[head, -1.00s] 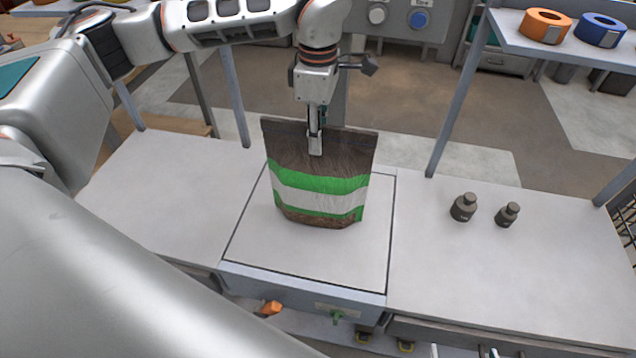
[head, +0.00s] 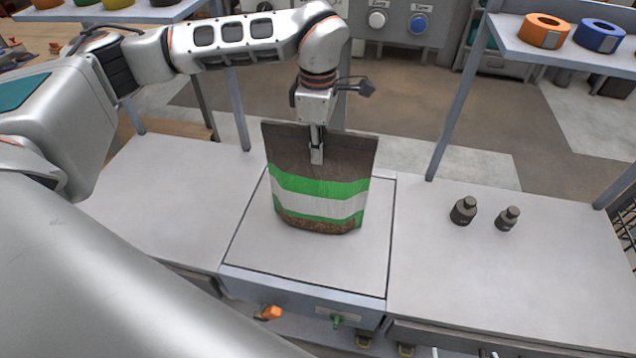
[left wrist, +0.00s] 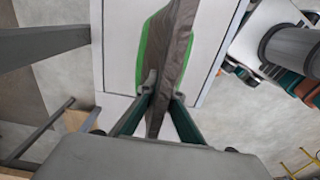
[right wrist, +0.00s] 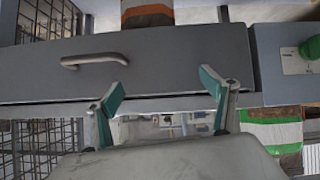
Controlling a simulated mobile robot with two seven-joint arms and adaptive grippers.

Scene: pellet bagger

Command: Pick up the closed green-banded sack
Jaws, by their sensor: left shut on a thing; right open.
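The closed green-banded sack (head: 318,203) is brown with green and white bands and stands upright over the square scale plate (head: 260,245) in the head view. My left gripper (head: 317,158) is shut on the upper part of the sack, below its top edge. In the left wrist view the sack (left wrist: 172,50) shows edge-on between the fingers of my left gripper (left wrist: 158,95). Whether the sack's bottom touches the plate is hard to tell. My right gripper (right wrist: 165,90) is open and empty, in front of a grey drawer front with a handle.
Two dark weights (head: 463,210) stand on the bench to the right. Orange (head: 545,30) and blue (head: 600,33) tape rolls lie on the upper right shelf. Frame posts rise at the bench's back. The bench left of the plate is clear. A drawer handle (right wrist: 95,60) shows in the right wrist view.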

